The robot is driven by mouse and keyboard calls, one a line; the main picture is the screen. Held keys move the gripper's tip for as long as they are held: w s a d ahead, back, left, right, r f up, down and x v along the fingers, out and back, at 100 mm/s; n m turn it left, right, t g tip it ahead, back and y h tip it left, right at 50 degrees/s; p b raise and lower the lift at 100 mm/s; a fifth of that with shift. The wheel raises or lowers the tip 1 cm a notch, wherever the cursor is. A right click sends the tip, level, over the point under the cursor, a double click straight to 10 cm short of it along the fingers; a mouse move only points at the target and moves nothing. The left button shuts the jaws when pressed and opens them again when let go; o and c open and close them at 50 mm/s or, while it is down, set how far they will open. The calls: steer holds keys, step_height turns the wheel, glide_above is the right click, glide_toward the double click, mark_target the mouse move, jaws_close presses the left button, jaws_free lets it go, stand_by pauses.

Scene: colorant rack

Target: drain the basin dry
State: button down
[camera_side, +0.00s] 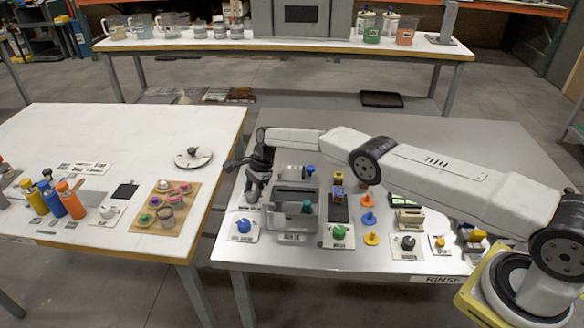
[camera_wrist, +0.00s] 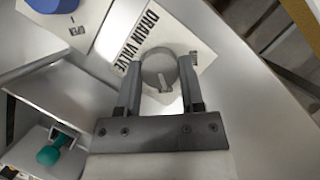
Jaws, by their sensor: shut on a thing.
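The drain valve knob (camera_wrist: 158,76), round and grey, sits on a white plate (camera_wrist: 127,52) lettered DRAIN VALVE in the wrist view. My gripper (camera_wrist: 161,64) is shut on it, one finger on each side. A pale pointer mark shows on the knob's top. In the side view my gripper (camera_side: 254,190) is at the left of the basin (camera_side: 281,222), a grey open box. The knob is mostly hidden there by the gripper. The basin's wall also shows at the left of the wrist view (camera_wrist: 62,92). I cannot tell how much liquid is inside.
A blue knob (camera_side: 243,225) on a white plate stands in front of my gripper. A teal knob (camera_wrist: 49,156) is at the basin. Green (camera_side: 339,231), black (camera_side: 407,242) and orange (camera_side: 368,201) parts stand to the right. A gap separates the left table (camera_side: 110,125).

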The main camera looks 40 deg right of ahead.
steer(key=shift+c, duration=1.1)
jaws_free()
steer(key=shift+d+r, duration=0.1)
steer(key=shift+r, duration=0.1)
steer(key=v, duration=0.7)
steer(key=shift+r, duration=0.25)
steer(key=shift+d, duration=0.1)
